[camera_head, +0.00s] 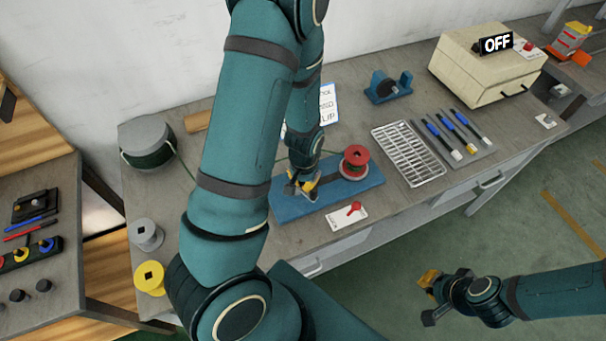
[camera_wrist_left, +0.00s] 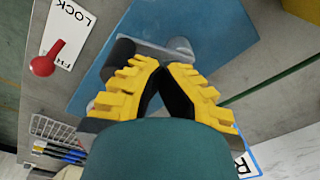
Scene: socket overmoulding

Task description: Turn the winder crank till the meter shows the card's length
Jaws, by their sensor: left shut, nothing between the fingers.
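The winder has a blue base (camera_head: 328,199) on the bench, with a red spool (camera_head: 355,160) at its right end. My left gripper (camera_head: 303,186) is low over the left part of this base. In the left wrist view its yellow fingers (camera_wrist_left: 160,66) are shut with nothing between them. A dark crank handle (camera_wrist_left: 119,54) and a grey metal arm (camera_wrist_left: 181,47) show just beyond the fingertips; I cannot tell whether they touch. A white card (camera_head: 329,103) with writing is partly hidden behind my left arm. The meter cannot be made out. My right gripper (camera_head: 429,285) is over the floor.
A red lever on a LOCK plate (camera_head: 345,217) lies in front of the winder. A green wire runs from a drum (camera_head: 148,143) at the left. A wire rack (camera_head: 408,153), screwdrivers (camera_head: 450,138) and a beige machine marked OFF (camera_head: 480,70) are to the right.

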